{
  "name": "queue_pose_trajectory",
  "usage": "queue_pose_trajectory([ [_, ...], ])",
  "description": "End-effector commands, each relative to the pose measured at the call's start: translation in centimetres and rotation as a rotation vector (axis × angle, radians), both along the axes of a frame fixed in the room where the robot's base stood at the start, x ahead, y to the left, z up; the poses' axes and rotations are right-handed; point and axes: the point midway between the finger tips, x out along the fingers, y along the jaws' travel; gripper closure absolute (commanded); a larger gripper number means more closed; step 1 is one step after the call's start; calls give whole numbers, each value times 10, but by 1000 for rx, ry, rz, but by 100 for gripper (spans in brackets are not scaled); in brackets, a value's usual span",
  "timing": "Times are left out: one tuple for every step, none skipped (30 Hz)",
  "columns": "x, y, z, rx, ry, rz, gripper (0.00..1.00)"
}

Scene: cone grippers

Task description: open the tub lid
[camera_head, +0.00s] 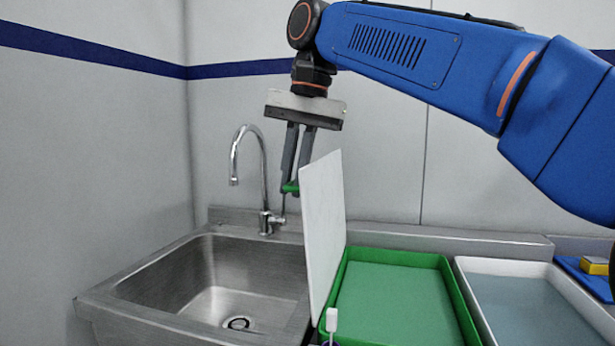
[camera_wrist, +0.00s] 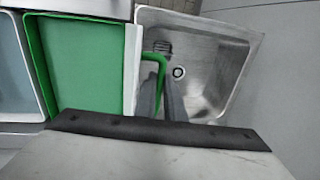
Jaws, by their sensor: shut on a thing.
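The tub (camera_head: 462,305) is a green rectangular tray on the counter, open at the top, with a green inside. Its lid (camera_head: 322,230) is a white panel standing nearly upright along the tub's left edge, beside the sink. A green handle (camera_head: 290,187) sticks out from the lid's far side. My gripper (camera_head: 291,186) is shut on this handle, left of the lid. In the wrist view the lid (camera_wrist: 131,75) shows edge-on beside the tub (camera_wrist: 85,70), and the green handle (camera_wrist: 160,62) reaches to my fingers. The lid hides part of my gripper in the head view.
A steel sink (camera_head: 215,280) with a curved tap (camera_head: 240,150) lies left of the lid, and the tap stands close to my gripper. A white tray (camera_head: 530,300) is right of the tub. A yellow block (camera_head: 594,266) lies at the far right.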

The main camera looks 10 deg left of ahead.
Motion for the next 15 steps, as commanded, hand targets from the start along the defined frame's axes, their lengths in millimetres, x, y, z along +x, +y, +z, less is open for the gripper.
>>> queue_pose_trajectory([
  [2, 3, 1, 3, -5, -1, 100],
  [2, 4, 0, 4, -6, -2, 100],
  [2, 5, 0, 4, -6, -2, 100],
  [2, 6, 0, 5, -7, -3, 100],
  [2, 6, 0, 5, -7, -3, 100],
  [2, 7, 0, 6, -8, -4, 100],
  [2, 7, 0, 6, -8, -4, 100],
  [2, 8, 1, 6, -9, -4, 100],
  [2, 8, 1, 7, -9, -4, 100],
  [2, 8, 1, 7, -9, -4, 100],
  [2, 8, 1, 7, -10, -4, 100],
  [2, 8, 1, 8, -10, -4, 100],
  [2, 8, 1, 8, -10, -4, 100],
  [2, 8, 1, 8, -10, -4, 100],
  [2, 8, 1, 8, -10, -4, 100],
])
